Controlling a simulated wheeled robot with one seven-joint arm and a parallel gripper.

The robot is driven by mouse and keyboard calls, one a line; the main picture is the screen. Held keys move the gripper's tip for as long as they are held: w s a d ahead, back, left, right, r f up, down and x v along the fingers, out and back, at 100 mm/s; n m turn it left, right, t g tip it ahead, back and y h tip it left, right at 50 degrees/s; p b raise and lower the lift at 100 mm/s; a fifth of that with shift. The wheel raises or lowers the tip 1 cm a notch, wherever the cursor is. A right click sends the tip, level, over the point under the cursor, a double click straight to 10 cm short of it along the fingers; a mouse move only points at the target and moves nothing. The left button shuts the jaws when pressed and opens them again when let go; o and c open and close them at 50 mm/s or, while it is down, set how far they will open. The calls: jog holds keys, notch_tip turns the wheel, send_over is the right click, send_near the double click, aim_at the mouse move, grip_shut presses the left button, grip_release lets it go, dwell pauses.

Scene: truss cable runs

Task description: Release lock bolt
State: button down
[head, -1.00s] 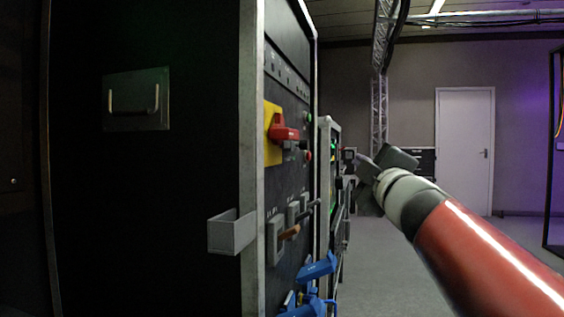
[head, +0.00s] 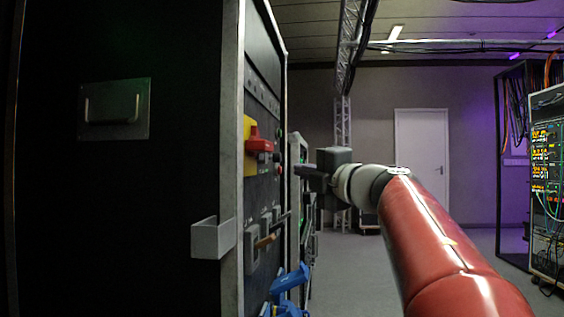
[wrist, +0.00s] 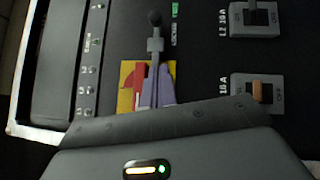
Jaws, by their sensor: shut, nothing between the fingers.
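The equipment panel (head: 270,95) is seen at a steep angle. It carries a red rotary handle (head: 259,138) on a yellow plate (head: 248,128). In the wrist view, the red handle (wrist: 140,78) and yellow plate (wrist: 126,92) are partly covered by my grey-purple fingers. Just beyond the fingertips is a slim grey stem with a black round knob (wrist: 155,18); it may be the lock bolt, but I cannot tell for sure. My gripper (head: 300,170) is shut and empty, close to the panel's right side in the head view. Whether it touches anything is unclear.
Grey breaker switches (wrist: 255,93) with an orange toggle sit beside the plate. Blue lockout pieces (head: 290,280) are lower on the panel. A grey bracket (head: 208,238) juts from the cabinet edge. Open floor (head: 355,265) lies right of the cabinet; a cabled rack (head: 545,170) stands far right.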

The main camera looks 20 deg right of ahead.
send_near(268, 158)
jog(key=w+a, duration=0.2)
jog(key=a, duration=0.1)
jog(key=shift+w+d+r+p, duration=0.25)
jog(key=shift+w+d+p, duration=0.2)
jog(key=shift+w+d, duration=0.2)
jog(key=shift+w+d+r+p, duration=0.2)
jog(key=shift+w+d+p, duration=0.2)
jog(key=shift+w+d, duration=0.25)
jog(key=w+d+p, duration=0.1)
jog(key=p, duration=0.1)
jog(key=w+d+p, duration=0.1)
jog(key=w+p, duration=0.1)
jog(key=shift+w+d+r, duration=0.1)
jog(key=shift+w+d, duration=0.15)
jog(key=shift+w, duration=0.05)
